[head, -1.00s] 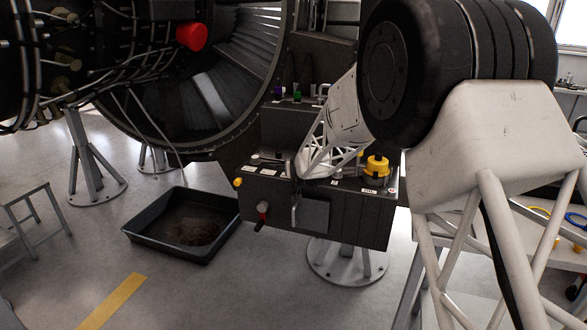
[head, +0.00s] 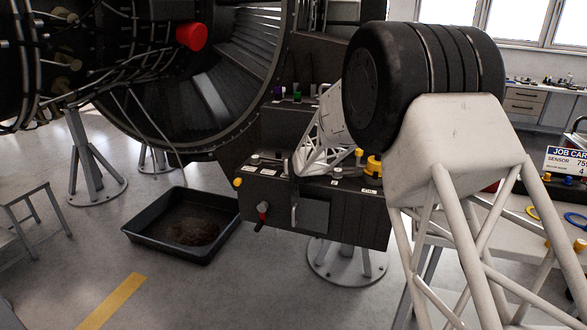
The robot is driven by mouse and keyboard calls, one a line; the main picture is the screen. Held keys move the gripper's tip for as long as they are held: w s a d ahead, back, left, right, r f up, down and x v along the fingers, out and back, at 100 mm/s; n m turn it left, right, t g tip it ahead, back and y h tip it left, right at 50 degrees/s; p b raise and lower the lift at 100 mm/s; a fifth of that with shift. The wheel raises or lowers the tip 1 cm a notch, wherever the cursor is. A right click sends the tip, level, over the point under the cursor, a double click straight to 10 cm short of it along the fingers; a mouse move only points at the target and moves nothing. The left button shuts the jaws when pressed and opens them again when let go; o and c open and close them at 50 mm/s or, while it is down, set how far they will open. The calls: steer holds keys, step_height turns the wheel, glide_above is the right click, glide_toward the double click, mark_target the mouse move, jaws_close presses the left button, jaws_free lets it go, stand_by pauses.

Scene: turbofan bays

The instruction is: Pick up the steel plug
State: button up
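Small steel-coloured fittings stand on top of the dark box (head: 345,222). One steel fitting (head: 255,160) is at its left end, and another (head: 338,172) is right of my arm's white lattice link. I cannot tell which of them is the steel plug. The lattice link slopes down to the left over the box. My gripper (head: 294,186) is a dark shape at its lower end, by the box's front edge. Its fingers do not show clearly, and neither does anything between them.
A yellow cap (head: 374,167) on the box is partly hidden by my arm. A small yellow knob (head: 359,153) stands left of it. A black tray (head: 146,236) lies on the floor. A red cap (head: 191,36) juts from the engine. A workbench is at the right.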

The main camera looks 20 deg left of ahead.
stand_by(0.5)
steer(key=c, duration=0.7)
steer(key=shift+r, duration=0.8)
step_height(320, 180, up, 2)
steer(key=shift+r, duration=0.15)
steer(key=s+d, duration=0.2)
steer(key=s, duration=0.2)
steer(key=s+d, duration=0.3)
steer(key=s, duration=0.2)
steer(key=s+d+r, duration=0.1)
steer(key=s+d, duration=0.1)
steer(key=s, duration=0.3)
steer(key=shift+d, duration=0.4)
